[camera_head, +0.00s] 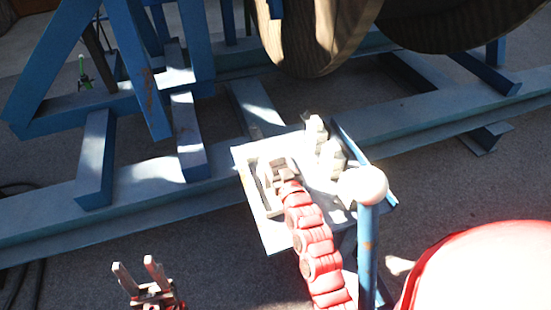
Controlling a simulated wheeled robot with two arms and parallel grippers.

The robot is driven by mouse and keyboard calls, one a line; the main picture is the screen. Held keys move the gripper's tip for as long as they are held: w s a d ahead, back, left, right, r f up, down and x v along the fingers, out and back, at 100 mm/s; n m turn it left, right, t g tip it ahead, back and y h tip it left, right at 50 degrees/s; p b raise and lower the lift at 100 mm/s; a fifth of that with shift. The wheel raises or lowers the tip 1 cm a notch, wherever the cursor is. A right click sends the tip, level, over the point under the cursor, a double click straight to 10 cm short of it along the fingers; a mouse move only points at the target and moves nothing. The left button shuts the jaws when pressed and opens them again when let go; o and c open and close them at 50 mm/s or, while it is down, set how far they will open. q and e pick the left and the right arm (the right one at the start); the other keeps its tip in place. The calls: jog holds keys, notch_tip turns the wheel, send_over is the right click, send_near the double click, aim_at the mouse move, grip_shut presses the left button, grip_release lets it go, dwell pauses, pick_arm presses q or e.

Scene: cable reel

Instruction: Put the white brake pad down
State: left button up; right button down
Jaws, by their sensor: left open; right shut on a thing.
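My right gripper (275,172), at the end of the red jointed arm, is over the left part of a pale metal tray (273,236). It is shut on a pale piece, which I take to be the white brake pad; fingers and pad look alike in the glare, so its outline is hard to make out. I cannot tell whether the pad touches the tray. Two other pale blocks stand on the tray to the right of this gripper, one farther back (315,132) and one nearer (331,160). My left gripper (140,275) is open and empty, low at the left, away from the tray.
A blue post with a white ball knob (362,185) rises at the tray's front right. Blue steel beams (60,215) cross behind the tray. A large wooden reel (315,40) hangs over the back.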

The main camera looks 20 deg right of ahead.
jog(key=shift+w+d+r, duration=0.1)
jog(key=shift+w+d, duration=0.25)
jog(key=shift+w, duration=0.45)
jog(key=shift+w+f, duration=0.1)
jog(key=shift+f, duration=0.15)
notch_tip(320, 180, down, 2)
jog(key=shift+f+p, duration=0.15)
jog(key=shift+p, duration=0.3)
jog(key=shift+f, duration=0.4)
jog(key=shift+d, duration=0.1)
jog(key=shift+f, duration=0.15)
jog(key=shift+c, duration=0.4)
grip_release()
